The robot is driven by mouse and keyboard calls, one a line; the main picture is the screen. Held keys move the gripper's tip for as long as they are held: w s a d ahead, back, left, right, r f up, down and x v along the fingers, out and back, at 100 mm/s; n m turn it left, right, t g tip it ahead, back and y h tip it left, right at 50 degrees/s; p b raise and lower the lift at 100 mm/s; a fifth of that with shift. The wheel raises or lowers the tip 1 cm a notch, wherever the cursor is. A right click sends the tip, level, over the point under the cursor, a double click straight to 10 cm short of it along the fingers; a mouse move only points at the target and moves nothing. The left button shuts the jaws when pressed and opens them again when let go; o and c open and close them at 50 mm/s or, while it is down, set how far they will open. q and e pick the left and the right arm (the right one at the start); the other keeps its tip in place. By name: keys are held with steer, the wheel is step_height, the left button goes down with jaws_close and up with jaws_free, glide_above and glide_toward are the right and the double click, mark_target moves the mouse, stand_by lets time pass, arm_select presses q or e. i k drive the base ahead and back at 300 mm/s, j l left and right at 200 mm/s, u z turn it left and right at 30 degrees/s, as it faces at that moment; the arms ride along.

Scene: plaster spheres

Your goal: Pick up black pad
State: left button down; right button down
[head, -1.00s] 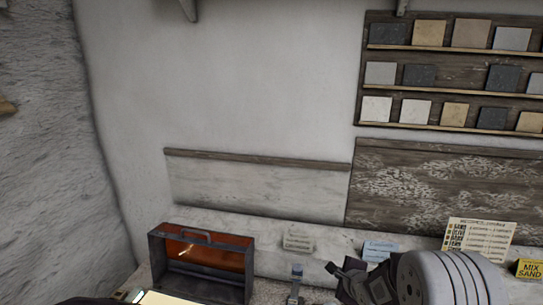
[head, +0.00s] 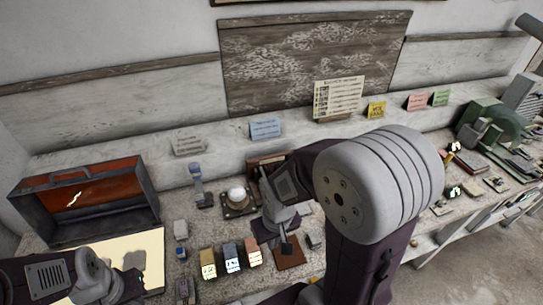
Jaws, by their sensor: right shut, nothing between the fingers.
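I cannot single out the black pad with certainty. A dark flat patch (head: 262,232) lies on the worktop partly behind my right gripper, and a small dark grey block (head: 314,241) sits to its right. My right gripper (head: 286,246) is shut and empty, pointing down over the worktop, its tips in front of a brown square (head: 290,258). I cannot tell whether the tips touch it. My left gripper (head: 128,285) is at the lower left over a pale yellow board (head: 148,245); its fingers are too unclear to tell open from shut.
Yellow, grey-blue and orange blocks (head: 231,258) stand left of the brown square. A white ball (head: 236,194) sits in a dark holder behind. An orange-lined metal box (head: 85,200) is at left; green machinery (head: 490,125) is at far right. My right arm hides part of the worktop.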

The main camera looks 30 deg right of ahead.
mark_target(313, 240)
steer(key=z, duration=1.65)
steer(key=u, duration=2.55)
steer(key=z, duration=2.5)
steer(key=i+l+u, duration=0.15)
steer(key=u, duration=0.3)
steer(key=l+u, duration=0.3)
steer(key=u, duration=0.15)
steer(key=i+l+u, duration=0.1)
steer(key=l+u, duration=0.5)
steer(key=u, duration=0.35)
steer(key=l+u, duration=0.3)
steer(key=u, duration=0.15)
steer(key=k, duration=0.05)
